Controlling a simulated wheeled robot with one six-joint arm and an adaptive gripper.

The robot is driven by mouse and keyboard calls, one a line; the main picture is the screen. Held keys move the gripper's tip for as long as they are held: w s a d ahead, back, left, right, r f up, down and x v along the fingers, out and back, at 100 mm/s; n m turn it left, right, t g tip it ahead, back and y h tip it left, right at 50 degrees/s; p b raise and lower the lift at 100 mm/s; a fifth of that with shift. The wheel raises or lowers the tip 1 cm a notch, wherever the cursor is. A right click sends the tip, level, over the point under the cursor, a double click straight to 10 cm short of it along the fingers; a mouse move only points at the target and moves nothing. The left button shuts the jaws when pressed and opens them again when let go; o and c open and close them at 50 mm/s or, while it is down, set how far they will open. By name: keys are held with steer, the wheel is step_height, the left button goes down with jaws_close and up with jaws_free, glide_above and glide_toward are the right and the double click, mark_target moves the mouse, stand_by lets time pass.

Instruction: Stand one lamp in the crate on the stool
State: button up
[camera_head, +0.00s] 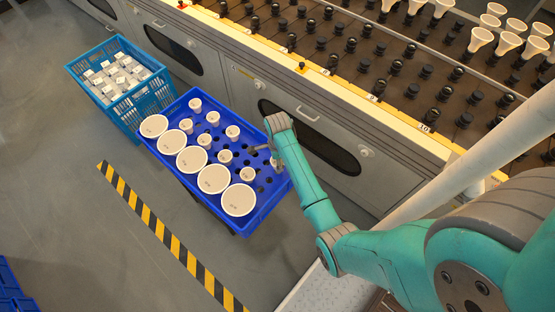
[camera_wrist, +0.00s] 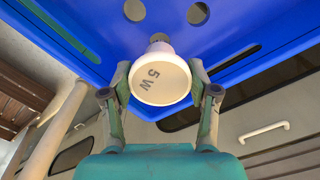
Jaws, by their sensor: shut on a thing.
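A blue crate (camera_head: 262,212) with round holes in its deck stands on a stool, of which only dark legs show beneath. Several white lamps stand in it: a row of large ones (camera_head: 213,179) along the near side and smaller ones (camera_head: 225,156) behind. My gripper (camera_head: 277,160) is over the crate's right end, where several holes are empty. In the wrist view my gripper (camera_wrist: 163,82) is shut on a white lamp (camera_wrist: 160,82) marked "5 W", its face towards the camera and its narrow end towards the blue deck (camera_wrist: 235,20). Whether that end is in a hole I cannot tell.
A lighter blue crate (camera_head: 125,108) with small white boxes stands on the floor at left. A long rack (camera_head: 340,55) with dark sockets and some lamps runs behind. Yellow-black tape (camera_head: 172,242) marks the floor in front.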

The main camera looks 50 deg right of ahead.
steer(key=shift+f, duration=1.6)
steer(key=o, duration=1.2)
steer(key=shift+f, duration=0.1)
steer(key=shift+o, duration=0.2)
step_height(320, 180, up, 12)
steer(key=shift+r, duration=0.1)
